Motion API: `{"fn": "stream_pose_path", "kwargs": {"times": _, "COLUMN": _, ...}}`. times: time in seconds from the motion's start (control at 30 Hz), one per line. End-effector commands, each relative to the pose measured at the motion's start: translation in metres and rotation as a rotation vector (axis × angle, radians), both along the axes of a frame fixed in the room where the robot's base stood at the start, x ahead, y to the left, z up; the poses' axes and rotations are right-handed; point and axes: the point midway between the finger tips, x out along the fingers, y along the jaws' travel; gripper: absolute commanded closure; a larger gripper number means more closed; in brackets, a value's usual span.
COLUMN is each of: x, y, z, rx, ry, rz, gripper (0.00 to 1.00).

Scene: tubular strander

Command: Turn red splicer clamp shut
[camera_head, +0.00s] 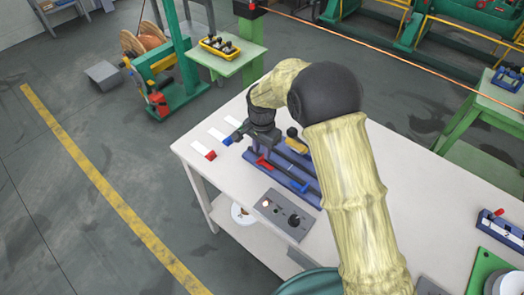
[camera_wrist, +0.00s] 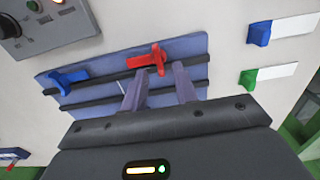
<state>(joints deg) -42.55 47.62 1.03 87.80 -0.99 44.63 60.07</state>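The red splicer clamp (camera_wrist: 150,59) is a small cross-shaped handle on a dark rail of the blue-grey splicer base (camera_wrist: 85,112). In the head view the red clamp (camera_head: 264,162) lies just below my gripper (camera_head: 262,141). In the wrist view my gripper (camera_wrist: 158,76) has its two fingers apart, with the tips close to the red clamp and nothing visibly held. Whether a finger touches the clamp cannot be told. A blue clamp (camera_wrist: 67,80) sits on the rail to the left; it also shows in the head view (camera_head: 300,187).
A grey control box (camera_head: 284,214) with a knob stands in front of the splicer on the white table (camera_head: 395,210). White strips with a red end (camera_head: 210,155) and a blue end (camera_head: 228,141) lie to the left. A yellow part (camera_head: 297,146) sits behind.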

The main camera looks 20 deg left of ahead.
Motion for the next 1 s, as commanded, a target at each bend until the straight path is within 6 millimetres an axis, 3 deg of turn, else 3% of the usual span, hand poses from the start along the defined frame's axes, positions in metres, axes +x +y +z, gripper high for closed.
{"fn": "stream_pose_path", "kwargs": {"times": 0.2, "x": 0.000, "y": 0.000, "z": -0.020, "rx": 0.000, "ry": 0.000, "rz": 0.000, "gripper": 0.71}}
{"fn": "stream_pose_path", "kwargs": {"times": 0.47, "x": 0.000, "y": 0.000, "z": -0.022, "rx": 0.001, "ry": -0.001, "rz": 0.000, "gripper": 0.71}}
{"fn": "stream_pose_path", "kwargs": {"times": 0.63, "x": 0.000, "y": 0.000, "z": -0.022, "rx": 0.001, "ry": -0.001, "rz": 0.000, "gripper": 1.00}}
{"fn": "stream_pose_path", "kwargs": {"times": 1.0, "x": 0.000, "y": 0.000, "z": -0.021, "rx": 0.001, "ry": -0.001, "rz": 0.016, "gripper": 1.00}}
